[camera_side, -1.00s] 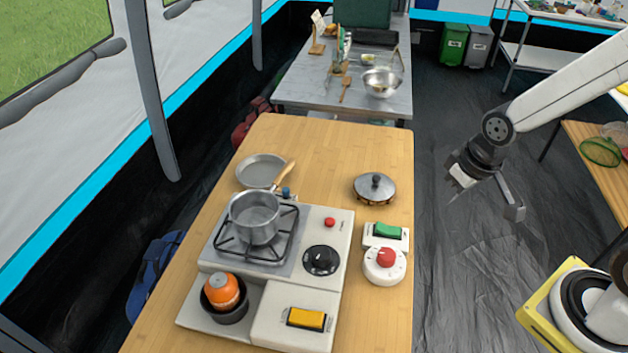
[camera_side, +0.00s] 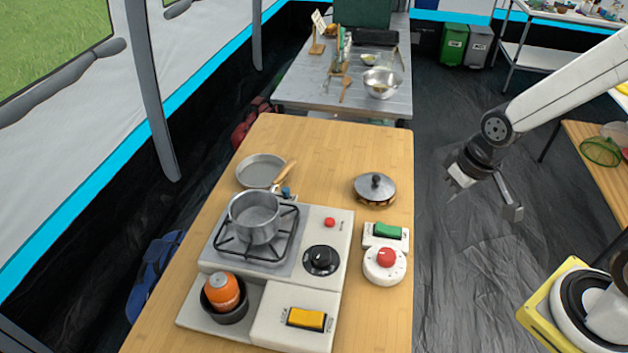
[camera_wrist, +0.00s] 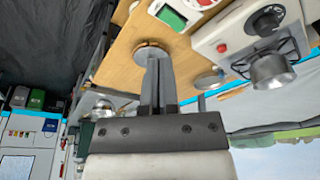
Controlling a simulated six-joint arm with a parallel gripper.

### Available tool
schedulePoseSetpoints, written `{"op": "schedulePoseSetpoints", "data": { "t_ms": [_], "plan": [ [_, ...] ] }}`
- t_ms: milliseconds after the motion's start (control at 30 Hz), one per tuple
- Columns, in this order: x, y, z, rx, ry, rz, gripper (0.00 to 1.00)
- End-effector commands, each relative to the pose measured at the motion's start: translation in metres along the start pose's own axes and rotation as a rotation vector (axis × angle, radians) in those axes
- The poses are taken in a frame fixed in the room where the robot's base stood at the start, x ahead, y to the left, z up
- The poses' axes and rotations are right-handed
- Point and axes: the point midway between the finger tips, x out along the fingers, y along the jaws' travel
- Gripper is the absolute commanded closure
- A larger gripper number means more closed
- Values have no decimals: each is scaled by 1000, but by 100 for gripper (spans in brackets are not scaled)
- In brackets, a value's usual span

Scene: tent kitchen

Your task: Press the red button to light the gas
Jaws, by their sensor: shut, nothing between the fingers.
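The small red button (camera_side: 329,222) is on the top of the white stove (camera_side: 335,250), near its upper right corner, beyond the black knob (camera_side: 321,260). In the wrist view the red button (camera_wrist: 222,48) shows right of my fingers. My gripper (camera_side: 513,212) is shut and empty, above the floor right of the wooden table and well apart from the button. Its closed fingers (camera_wrist: 158,62) also show in the wrist view.
A steel pot (camera_side: 254,217) stands on the burner. Right of the stove are a green switch (camera_side: 388,231), a white dial with a red knob (camera_side: 385,258) and a round lid (camera_side: 375,188). A yellow switch (camera_side: 306,319) and orange canister (camera_side: 222,290) are at the front.

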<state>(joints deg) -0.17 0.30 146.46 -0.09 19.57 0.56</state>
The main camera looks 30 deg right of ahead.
Motion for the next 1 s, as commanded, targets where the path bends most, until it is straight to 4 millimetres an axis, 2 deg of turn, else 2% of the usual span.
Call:
{"op": "schedulePoseSetpoints", "data": {
  "t_ms": [167, 367, 700, 1000],
  "plan": [
    [6, -6, -13, 26, 34, -3, 100],
    [19, -21, -44, 96, 123, -23, 100],
    [50, -72, -109, 266, 314, -153, 100],
    [71, -122, -145, 395, 419, -316, 100]
  ]
}}
